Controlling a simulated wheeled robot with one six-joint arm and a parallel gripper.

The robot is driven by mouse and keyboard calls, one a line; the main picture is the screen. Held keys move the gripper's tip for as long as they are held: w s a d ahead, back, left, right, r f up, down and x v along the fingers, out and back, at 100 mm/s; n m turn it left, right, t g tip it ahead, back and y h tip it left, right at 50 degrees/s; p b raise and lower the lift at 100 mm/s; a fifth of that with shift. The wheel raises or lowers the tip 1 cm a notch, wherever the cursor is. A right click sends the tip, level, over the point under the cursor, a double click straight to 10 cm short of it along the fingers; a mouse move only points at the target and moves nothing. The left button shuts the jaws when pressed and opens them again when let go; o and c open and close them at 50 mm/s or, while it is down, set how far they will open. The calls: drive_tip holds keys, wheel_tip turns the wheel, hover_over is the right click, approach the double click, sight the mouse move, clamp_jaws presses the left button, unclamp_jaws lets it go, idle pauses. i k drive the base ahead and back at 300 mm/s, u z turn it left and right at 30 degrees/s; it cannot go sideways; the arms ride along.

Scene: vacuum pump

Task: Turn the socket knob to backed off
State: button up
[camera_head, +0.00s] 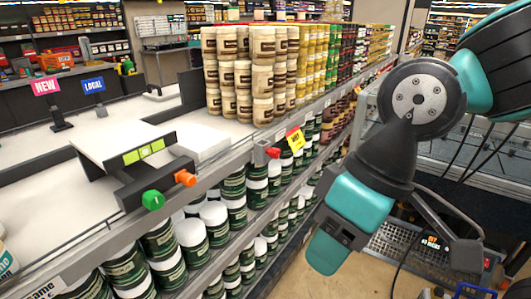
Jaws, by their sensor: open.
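A red knob (272,153) shows farther right along the same edge. No readable label tells which one is the socket knob, and I cannot read any knob's setting. My gripper (397,252) is at the right, pointing down, open and empty. It is well to the right of the knobs and apart from them.
Stacked beige cans (264,75) stand on the shelf behind the red knob. Green cans with white lids (192,240) fill the shelves below. A wire-mesh rack (400,250) is behind my gripper. Bare floor shows at bottom centre.

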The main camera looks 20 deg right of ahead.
sight(274, 153)
drive_tip(key=z, duration=0.15)
drive_tip(key=k, duration=0.2)
drive_tip(key=z, duration=1)
drive_tip(key=k, duration=1.1)
drive_tip(key=z, duration=0.45)
drive_tip(key=i, duration=0.85)
drive_tip(key=u, duration=0.95)
drive_tip(key=i, duration=0.9)
drive_tip(key=u, duration=0.25)
